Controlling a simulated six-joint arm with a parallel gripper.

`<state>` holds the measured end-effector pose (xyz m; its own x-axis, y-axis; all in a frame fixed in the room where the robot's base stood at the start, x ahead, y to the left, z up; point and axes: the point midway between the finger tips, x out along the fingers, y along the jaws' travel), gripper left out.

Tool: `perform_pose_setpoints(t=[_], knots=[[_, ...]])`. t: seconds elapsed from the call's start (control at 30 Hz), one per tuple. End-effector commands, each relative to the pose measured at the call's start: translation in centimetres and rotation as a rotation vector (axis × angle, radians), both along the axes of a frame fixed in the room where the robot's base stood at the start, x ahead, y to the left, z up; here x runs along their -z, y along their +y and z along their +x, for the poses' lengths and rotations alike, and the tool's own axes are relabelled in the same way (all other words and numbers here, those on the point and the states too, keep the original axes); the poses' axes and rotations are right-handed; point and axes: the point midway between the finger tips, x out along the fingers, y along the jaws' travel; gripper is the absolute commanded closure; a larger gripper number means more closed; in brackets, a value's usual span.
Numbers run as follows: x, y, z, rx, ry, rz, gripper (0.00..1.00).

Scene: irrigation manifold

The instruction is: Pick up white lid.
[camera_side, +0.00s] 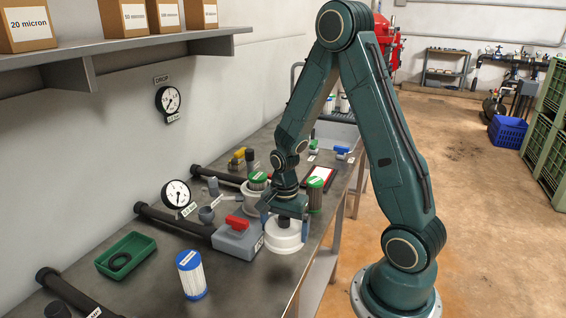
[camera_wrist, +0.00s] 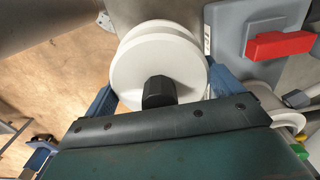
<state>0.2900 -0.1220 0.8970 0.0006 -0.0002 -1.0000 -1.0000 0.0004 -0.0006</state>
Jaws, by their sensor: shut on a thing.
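The white lid (camera_side: 285,238) is a round disc with a dark knob, at the front edge of the bench in the side view. It also shows in the wrist view (camera_wrist: 150,60), its black knob (camera_wrist: 159,92) towards me. My gripper (camera_side: 285,226) points down over it and is shut on the lid. In the wrist view its blue fingers (camera_wrist: 162,80) lie on either side of the disc. A second white round edge (camera_wrist: 160,25) shows just behind the lid. I cannot tell whether lid and edge touch.
A grey valve box with a red handle (camera_side: 238,222) stands close left of the lid. A green-capped filter (camera_side: 315,193) stands behind, right.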

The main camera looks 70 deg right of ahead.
Motion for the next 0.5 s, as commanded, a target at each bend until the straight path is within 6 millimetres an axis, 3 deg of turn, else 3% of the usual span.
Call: perform_pose_setpoints(t=[0.5], knots=[[-9.1, 0.0, 0.1, 0.0, -0.005, -0.002, 0.34]])
